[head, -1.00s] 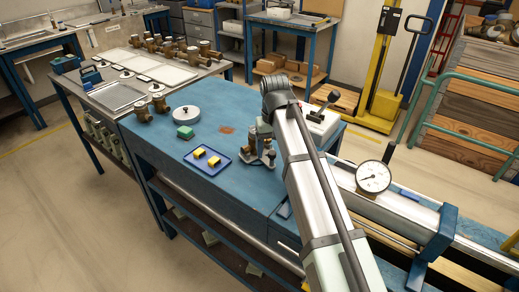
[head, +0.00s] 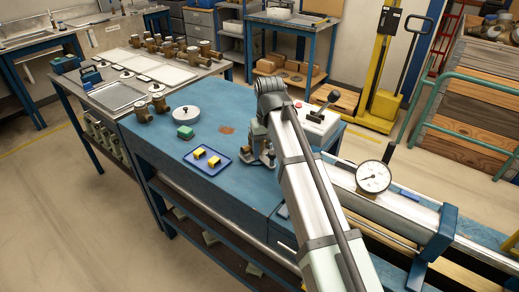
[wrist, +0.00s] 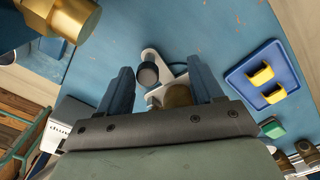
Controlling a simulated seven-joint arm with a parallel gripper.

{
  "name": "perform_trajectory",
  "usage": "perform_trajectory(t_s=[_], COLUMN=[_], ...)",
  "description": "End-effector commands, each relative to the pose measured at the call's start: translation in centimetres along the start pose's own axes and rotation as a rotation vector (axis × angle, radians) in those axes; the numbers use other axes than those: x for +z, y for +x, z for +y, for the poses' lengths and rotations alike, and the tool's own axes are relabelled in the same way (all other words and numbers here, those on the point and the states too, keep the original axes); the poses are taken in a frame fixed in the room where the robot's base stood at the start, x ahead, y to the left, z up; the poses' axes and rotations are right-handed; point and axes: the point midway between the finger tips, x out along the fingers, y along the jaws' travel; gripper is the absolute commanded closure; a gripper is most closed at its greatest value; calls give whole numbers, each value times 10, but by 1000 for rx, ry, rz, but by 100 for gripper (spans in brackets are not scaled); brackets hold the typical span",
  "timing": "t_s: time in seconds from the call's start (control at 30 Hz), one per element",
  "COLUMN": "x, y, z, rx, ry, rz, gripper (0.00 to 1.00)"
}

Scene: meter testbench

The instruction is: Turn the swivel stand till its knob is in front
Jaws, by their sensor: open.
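A small grey stand (head: 266,157) with upright cylindrical parts is on the blue bench, partly hidden by my arm in the head view; I take it for the swivel stand. In the wrist view the grey stand (wrist: 151,57) has a dark round-topped post (wrist: 147,75) and a brownish round part (wrist: 178,95) close to my gripper's palm. I cannot tell which part is the knob. My gripper (wrist: 160,66) is open, with one finger on each side of the stand. I cannot tell whether either finger touches it.
A blue tray (head: 188,158) with yellow blocks, a green block (head: 185,132) and a round white lidded thing (head: 186,114) are left of the stand. A white box with a lever (head: 318,122) is behind right. A dial gauge (head: 373,177) stands right. A brass part (wrist: 75,15) looms near the wrist camera.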

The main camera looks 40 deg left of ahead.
Motion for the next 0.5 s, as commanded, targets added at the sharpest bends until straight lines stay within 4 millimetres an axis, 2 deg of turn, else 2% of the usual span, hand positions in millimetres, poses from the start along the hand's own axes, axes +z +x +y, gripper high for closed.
perform_trajectory(t_s=[0.5], x=[2], y=[0], z=[-15], rx=[0], ry=[-1], rz=[0], gripper=[34])
